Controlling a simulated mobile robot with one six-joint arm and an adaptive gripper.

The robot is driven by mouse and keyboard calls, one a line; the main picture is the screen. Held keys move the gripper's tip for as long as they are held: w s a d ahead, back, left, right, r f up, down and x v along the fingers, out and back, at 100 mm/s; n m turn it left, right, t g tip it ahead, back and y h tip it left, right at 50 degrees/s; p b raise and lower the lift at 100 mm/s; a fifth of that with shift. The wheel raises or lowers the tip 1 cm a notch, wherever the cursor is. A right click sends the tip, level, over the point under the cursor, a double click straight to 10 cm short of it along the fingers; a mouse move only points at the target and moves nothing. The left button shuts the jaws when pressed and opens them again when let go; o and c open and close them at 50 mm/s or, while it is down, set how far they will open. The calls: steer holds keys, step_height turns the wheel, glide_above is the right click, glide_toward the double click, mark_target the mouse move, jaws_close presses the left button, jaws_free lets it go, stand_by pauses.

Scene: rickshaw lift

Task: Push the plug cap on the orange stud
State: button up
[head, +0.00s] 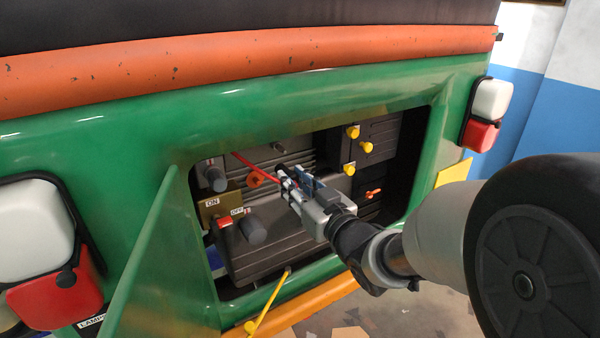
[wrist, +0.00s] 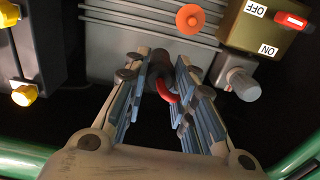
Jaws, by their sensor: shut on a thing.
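My gripper (head: 283,177) reaches into the open compartment and is shut on a dark plug cap with a red lead; the fingers hide most of it in the head view. In the wrist view the dark plug cap (wrist: 162,70) shows between the fingertips of my gripper (wrist: 163,75), with the red lead (wrist: 166,93) curving below it. An orange round piece (head: 256,180) stands on the ribbed grey block, left of the fingertips; it also shows in the wrist view (wrist: 190,18), apart from the cap. Another small orange stud (head: 373,193) is to the right. I cannot tell which is the task's stud.
A brass ON/OFF switch box (head: 209,209) and a grey knob (head: 252,230) are at the left. Yellow knobs (head: 365,147) stand at the right. A green door (head: 145,265) hangs open at left, and the green body frame (head: 300,135) surrounds the opening.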

steer(key=s+a+f, duration=0.2)
steer(key=s+f, duration=0.1)
steer(key=f, duration=0.2)
steer(key=shift+s+a, duration=0.15)
steer(key=shift+a, duration=0.05)
stand_by(0.5)
steer(key=x, duration=0.7)
stand_by(5.3)
steer(key=o, duration=1)
steer(key=shift+o, duration=0.2)
